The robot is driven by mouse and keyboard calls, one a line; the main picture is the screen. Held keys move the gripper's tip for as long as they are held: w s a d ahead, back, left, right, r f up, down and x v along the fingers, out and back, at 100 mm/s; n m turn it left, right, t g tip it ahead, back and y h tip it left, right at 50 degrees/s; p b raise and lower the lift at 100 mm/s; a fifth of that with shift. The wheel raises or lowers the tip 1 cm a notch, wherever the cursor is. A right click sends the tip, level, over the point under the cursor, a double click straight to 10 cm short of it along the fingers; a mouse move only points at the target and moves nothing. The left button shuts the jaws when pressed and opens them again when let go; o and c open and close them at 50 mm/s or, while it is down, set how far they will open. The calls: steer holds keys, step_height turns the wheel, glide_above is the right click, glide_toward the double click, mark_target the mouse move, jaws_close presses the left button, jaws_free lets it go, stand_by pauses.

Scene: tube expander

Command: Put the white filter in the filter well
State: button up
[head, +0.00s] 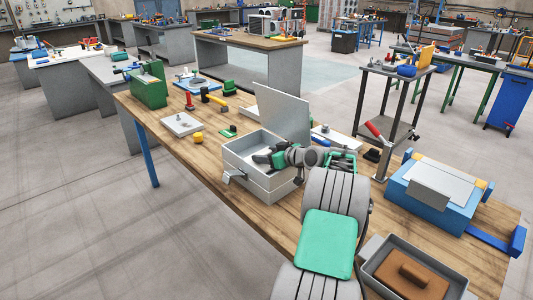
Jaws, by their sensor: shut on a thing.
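A grey metal box (232,164) with its lid (283,112) standing open sits in the middle of the wooden bench. My gripper (266,158), with green and dark fingers, reaches in from the right over the box's opening. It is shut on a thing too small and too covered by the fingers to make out. I cannot make out the white filter as a separate thing. I cannot tell the filter well apart inside the box; the arm and the box walls hide much of the inside.
On the wooden bench (199,187), a white tray (181,125), a yellow piece (197,138) and a hammer (213,100) lie left of the box. A red-handled lever press (382,150), a blue machine (433,190) and a grey tray with a brown block (411,276) stand to the right.

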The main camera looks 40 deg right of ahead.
steer(key=o, duration=1.4)
steer(key=shift+c, duration=0.2)
steer(key=shift+r, duration=0.3)
steer(key=b+v, duration=0.1)
steer(key=v, duration=1.1)
steer(key=shift+f, duration=0.15)
